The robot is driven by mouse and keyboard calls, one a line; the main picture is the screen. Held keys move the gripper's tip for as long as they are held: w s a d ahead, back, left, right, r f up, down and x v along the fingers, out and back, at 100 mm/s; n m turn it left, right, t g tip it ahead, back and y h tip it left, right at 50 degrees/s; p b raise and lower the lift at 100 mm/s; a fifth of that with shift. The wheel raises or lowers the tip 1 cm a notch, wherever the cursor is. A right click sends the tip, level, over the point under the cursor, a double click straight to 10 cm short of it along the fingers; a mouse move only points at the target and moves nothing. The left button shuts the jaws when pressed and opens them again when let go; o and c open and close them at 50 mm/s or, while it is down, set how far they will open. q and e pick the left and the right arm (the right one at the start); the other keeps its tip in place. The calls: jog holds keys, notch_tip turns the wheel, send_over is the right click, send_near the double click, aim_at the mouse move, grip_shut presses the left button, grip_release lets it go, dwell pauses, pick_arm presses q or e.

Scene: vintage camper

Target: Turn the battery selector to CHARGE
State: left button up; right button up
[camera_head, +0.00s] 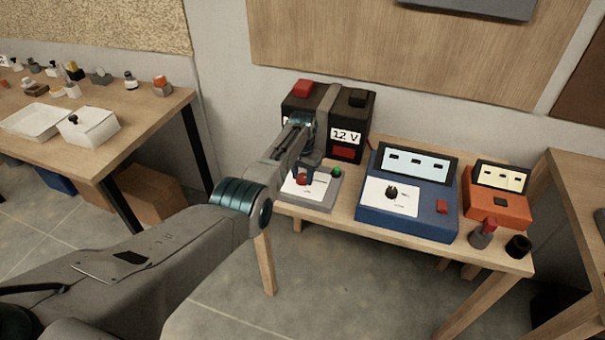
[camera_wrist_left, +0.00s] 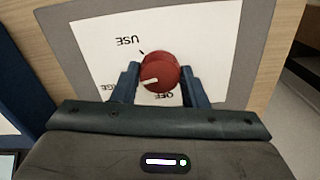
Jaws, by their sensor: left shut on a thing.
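The battery selector is a red round knob (camera_wrist_left: 160,72) on a white label plate (camera_wrist_left: 200,35). It also shows in the head view as a red knob (camera_head: 302,179) on a small grey box (camera_head: 318,205). My left gripper (camera_wrist_left: 154,78) is shut on the knob, one finger at each side. The labels appear upside down in the wrist view: USE at upper left, OFF just below the knob and partly hidden, and a label ending in GE at lower left, mostly hidden by a finger. The knob's white mark points left, roughly toward the GE label. My right gripper is not in view.
A dark 12 V battery (camera_head: 345,110) stands behind the box. A green button (camera_head: 336,171) is beside the knob. A blue meter (camera_head: 400,220) and an orange device (camera_head: 490,208) stand to the right. A table with a white tray (camera_head: 35,118) is at left.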

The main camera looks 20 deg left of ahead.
aim_at(303, 177)
pick_arm(q)
jog(key=shift+n, duration=1)
jog(key=o, duration=1)
jog(key=shift+c, duration=0.2)
jog(key=shift+r, duration=0.15)
jog(key=shift+r, duration=0.3)
notch_tip(303, 177, up, 10)
jog(key=shift+b, duration=0.4)
